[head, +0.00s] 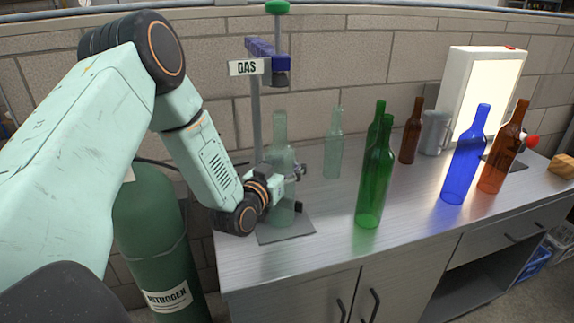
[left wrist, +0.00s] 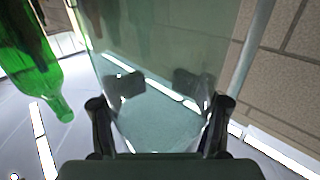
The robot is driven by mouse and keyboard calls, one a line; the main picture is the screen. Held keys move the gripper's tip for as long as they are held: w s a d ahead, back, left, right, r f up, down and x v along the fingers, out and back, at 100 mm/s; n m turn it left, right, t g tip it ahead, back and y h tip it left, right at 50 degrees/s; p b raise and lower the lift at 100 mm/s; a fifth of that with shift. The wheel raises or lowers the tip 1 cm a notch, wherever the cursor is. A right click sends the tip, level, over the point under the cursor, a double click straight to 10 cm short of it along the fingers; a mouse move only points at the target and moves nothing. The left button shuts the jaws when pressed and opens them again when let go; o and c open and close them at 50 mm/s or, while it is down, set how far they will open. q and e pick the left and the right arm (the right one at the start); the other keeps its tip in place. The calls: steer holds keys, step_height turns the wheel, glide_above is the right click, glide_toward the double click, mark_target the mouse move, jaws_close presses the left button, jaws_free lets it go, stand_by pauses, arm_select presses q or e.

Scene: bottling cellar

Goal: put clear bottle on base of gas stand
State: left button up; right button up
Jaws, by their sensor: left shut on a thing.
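A clear, faintly green bottle (head: 281,153) stands upright at the gas stand, in front of its post (head: 257,122). My left gripper (head: 293,190) is shut around the lower body of this bottle. In the left wrist view the bottle's glass (left wrist: 160,45) fills the space between the two fingers. The flat grey base (head: 296,232) of the gas stand lies under the bottle. I cannot tell whether the bottle's bottom touches the base or hangs just above it. The stand's blue head (head: 268,57) is above the bottle's mouth. My right gripper is not in view.
A second clear bottle (head: 333,148) stands behind to the right. Green bottles (head: 374,188) stand right of the base; brown (head: 411,135), blue (head: 464,160) and amber (head: 503,150) ones are farther right. A metal jug (head: 434,133) and lit panel (head: 486,90) are at the back.

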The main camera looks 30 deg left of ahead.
arm_select(q)
steer(key=shift+s, duration=0.1)
steer(key=o, duration=1.8)
steer(key=shift+r, duration=0.1)
steer(key=s+p, duration=0.2)
steer(key=s, duration=1)
steer(key=shift+d, duration=0.45)
